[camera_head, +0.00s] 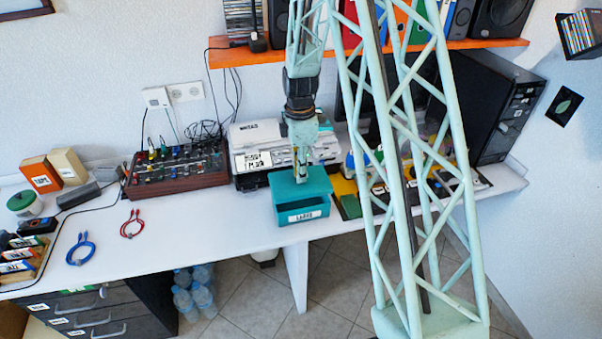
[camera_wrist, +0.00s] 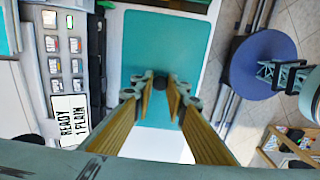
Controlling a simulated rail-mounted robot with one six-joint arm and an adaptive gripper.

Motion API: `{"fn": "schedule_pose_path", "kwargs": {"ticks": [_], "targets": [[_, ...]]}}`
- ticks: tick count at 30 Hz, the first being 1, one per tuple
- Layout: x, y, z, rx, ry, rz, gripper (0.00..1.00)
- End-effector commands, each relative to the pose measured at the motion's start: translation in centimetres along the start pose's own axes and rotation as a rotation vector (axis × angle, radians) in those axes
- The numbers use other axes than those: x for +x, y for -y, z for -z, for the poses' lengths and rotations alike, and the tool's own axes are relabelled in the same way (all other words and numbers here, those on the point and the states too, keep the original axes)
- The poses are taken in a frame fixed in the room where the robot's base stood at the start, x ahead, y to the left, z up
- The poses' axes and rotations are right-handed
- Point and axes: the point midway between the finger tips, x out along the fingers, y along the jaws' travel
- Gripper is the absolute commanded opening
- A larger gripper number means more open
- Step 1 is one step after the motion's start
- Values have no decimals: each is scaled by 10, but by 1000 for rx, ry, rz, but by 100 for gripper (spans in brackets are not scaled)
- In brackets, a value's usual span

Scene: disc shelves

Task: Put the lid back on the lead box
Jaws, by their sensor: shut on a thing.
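The teal lead box (camera_head: 303,216) stands at the front edge of the white desk, with a white label on its front. The teal lid (camera_head: 299,186) is at the top of the box, level or nearly so. I cannot tell whether it touches the rim. In the wrist view the lid (camera_wrist: 166,45) fills the middle, and its small dark knob (camera_wrist: 160,82) lies between my fingertips. My gripper (camera_wrist: 160,90) is shut on this knob. In the head view my gripper (camera_head: 301,173) points down over the lid.
A white printer (camera_head: 262,139) stands just behind the box. A dark red mixer (camera_head: 176,171) is to the left. A yellow mat (camera_head: 345,188) with bottles and small items lies close on the right. A blue cable (camera_head: 80,249) and a red cable (camera_head: 131,224) lie on clear desk.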

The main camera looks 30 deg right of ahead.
Motion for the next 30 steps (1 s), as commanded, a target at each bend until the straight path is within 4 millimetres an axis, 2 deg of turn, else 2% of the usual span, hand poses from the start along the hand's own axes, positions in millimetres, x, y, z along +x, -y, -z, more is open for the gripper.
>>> {"fn": "schedule_pose_path", "kwargs": {"ticks": [11,30], "targets": [[8,0,0,0,0,1,3],[45,0,0,0,0,1,3]]}}
